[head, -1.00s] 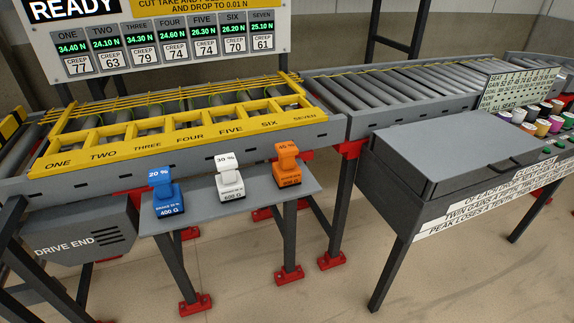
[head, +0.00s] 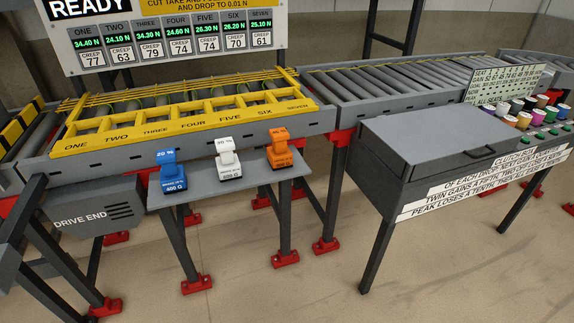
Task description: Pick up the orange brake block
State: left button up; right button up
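The orange brake block (head: 279,150) stands upright at the right end of a small grey shelf (head: 203,188) in front of the conveyor. A white brake block (head: 229,160) stands in the middle of the shelf, and a blue brake block (head: 173,178) stands at its left end. The three blocks are apart from each other. Neither of my grippers shows in the head view.
Behind the shelf is the roller conveyor with a yellow slotted frame (head: 185,123) marked ONE to SEVEN. A grey clutch box (head: 437,140) on legs stands to the right, with several coloured spools (head: 530,104) beyond it. Floor in front is clear.

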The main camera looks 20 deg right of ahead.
aim_at(279, 155)
jog(key=u, duration=0.7)
jog(key=i, duration=0.85)
jog(key=z, duration=0.45)
